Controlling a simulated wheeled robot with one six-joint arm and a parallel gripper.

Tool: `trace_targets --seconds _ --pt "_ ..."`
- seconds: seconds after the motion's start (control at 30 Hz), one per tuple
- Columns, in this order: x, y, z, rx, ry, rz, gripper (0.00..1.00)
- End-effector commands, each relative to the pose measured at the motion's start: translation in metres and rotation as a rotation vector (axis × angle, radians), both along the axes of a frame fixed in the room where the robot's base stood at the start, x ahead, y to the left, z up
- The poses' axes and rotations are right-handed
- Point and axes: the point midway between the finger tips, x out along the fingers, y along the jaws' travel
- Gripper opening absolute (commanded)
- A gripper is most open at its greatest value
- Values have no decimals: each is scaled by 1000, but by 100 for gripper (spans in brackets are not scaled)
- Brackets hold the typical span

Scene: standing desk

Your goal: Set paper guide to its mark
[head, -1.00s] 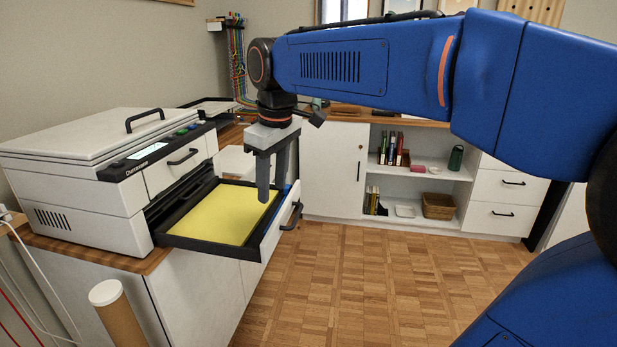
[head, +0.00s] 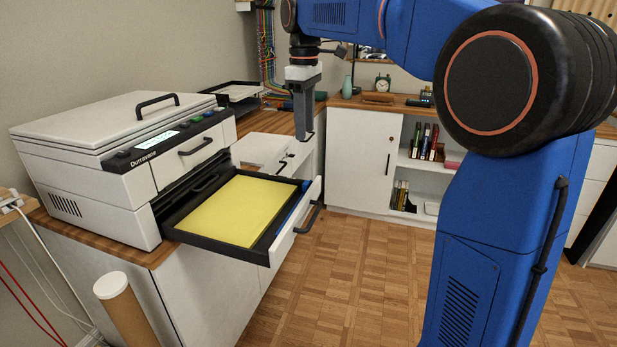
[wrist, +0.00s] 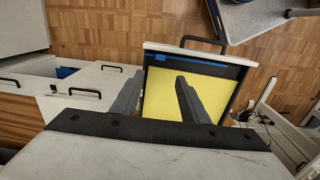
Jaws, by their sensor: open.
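The printer's paper tray (head: 186,229) is pulled out and holds a yellow paper stack (head: 235,210). A blue strip, perhaps the paper guide (head: 289,206), lies along the tray's front end, partly hidden by the white front panel. It also shows in the wrist view (wrist: 190,63), past the paper's edge. I cannot make out a guide mark. My gripper (head: 304,135) is open and empty, pointing down, above and beyond the tray in the head view. In the wrist view its fingers (wrist: 158,76) are spread, one overlapping the yellow paper in the picture.
The white printer (head: 110,165) stands on a wooden-topped cabinet. The tray's dark handle (head: 309,217) juts over the open floor (head: 335,275). A cardboard tube (head: 125,305) stands at front left. A cabinet with shelves (head: 362,155) stands behind.

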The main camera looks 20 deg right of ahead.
Motion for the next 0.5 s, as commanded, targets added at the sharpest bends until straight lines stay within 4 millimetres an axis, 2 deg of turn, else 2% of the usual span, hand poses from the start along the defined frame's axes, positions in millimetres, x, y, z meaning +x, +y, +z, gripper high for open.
trace_targets --seconds 0.5 --pt "-1 0 -92 0 1 -1 41"
